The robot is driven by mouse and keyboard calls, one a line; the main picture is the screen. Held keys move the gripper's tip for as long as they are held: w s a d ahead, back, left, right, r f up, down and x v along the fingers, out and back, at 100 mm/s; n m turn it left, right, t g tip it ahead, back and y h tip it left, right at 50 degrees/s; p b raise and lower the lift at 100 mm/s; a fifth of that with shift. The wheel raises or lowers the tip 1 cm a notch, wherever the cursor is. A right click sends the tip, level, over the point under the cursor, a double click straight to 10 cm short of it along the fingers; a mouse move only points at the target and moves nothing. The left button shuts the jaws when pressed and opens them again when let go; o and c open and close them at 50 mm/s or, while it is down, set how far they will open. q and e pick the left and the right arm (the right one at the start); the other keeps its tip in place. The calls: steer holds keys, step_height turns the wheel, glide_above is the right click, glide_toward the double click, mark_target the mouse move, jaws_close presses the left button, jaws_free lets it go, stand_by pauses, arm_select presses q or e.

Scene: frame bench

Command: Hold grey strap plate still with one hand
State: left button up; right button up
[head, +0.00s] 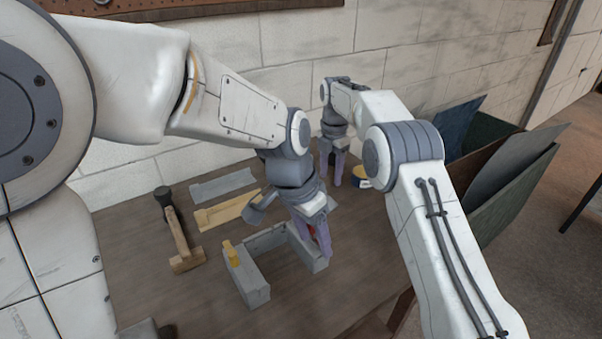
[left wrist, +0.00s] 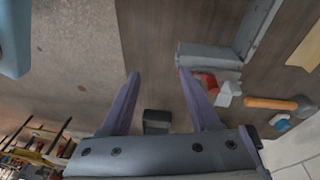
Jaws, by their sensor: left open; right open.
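A flat grey strap plate (head: 222,186) lies on the bench towards the wall in the head view, and neither gripper touches it. A similar yellowish plate (head: 228,211) lies in front of it. A grey angular frame (head: 250,287) stands nearer, with a small yellow piece (head: 230,254) at its left part. My left gripper (head: 315,236) is open by the frame's right end. In the left wrist view its fingers (left wrist: 158,76) are spread with nothing between the tips, beside the grey frame (left wrist: 208,57). My right gripper (head: 331,167) is open and empty, farther back near the wall.
A red and white item (left wrist: 218,86) lies by the frame. A bin of upright sheets (head: 495,175) stands at right. The front bench is clear.

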arm_select(q)
steer(key=shift+m+t+h, duration=0.3)
steer(key=shift+m, duration=0.1)
steer(key=w, duration=0.3)
steer(key=w+f, duration=0.1)
steer(key=w, duration=0.6)
steer(key=shift+a+f, duration=0.2)
steer(key=shift+a, duration=0.2)
steer(key=w+a+f+m+t, duration=0.1)
steer(key=w+a, duration=0.1)
steer(key=w, duration=0.4)
steer(key=w+a+f, duration=0.2)
steer(key=w, duration=0.3)
steer(key=x, duration=1)
steer(key=shift+w+d, duration=0.3)
steer(key=shift+d, duration=0.15)
jaws_close()
